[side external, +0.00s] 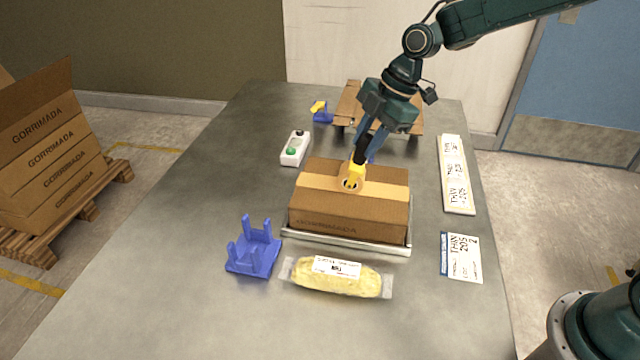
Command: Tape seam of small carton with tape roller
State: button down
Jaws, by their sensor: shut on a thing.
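The small brown carton (345,213) sits closed on a low metal platform (345,243) on the table. A lighter tan band (390,189) runs across its top from left to right. My gripper (361,158) points down over the carton and is shut on the yellow tape roller (352,178). The roller is at the band, near the middle of the carton's top. It appears to touch the top, but the exact contact is too small to tell. The gripper's fingertips are partly hidden against the roller.
A blue cradle (254,256) and a bagged yellow item (340,278) lie in front. A button box (291,155) and a blue-and-yellow item (321,114) stand behind. Printed cards (457,190) (461,265) lie right. A brown-topped stand (347,103) is at the back. The table's left side is clear.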

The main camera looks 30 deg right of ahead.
jog(key=shift+s+d+f, duration=0.1)
jog(key=shift+s+d, duration=0.1)
jog(key=shift+d, duration=0.05)
jog(key=shift+s+d, duration=1)
jog(key=shift+s, duration=0.1)
jog(key=shift+s+d, duration=1.05)
jog(key=shift+d, duration=0.05)
jog(key=shift+s+d, duration=1.15)
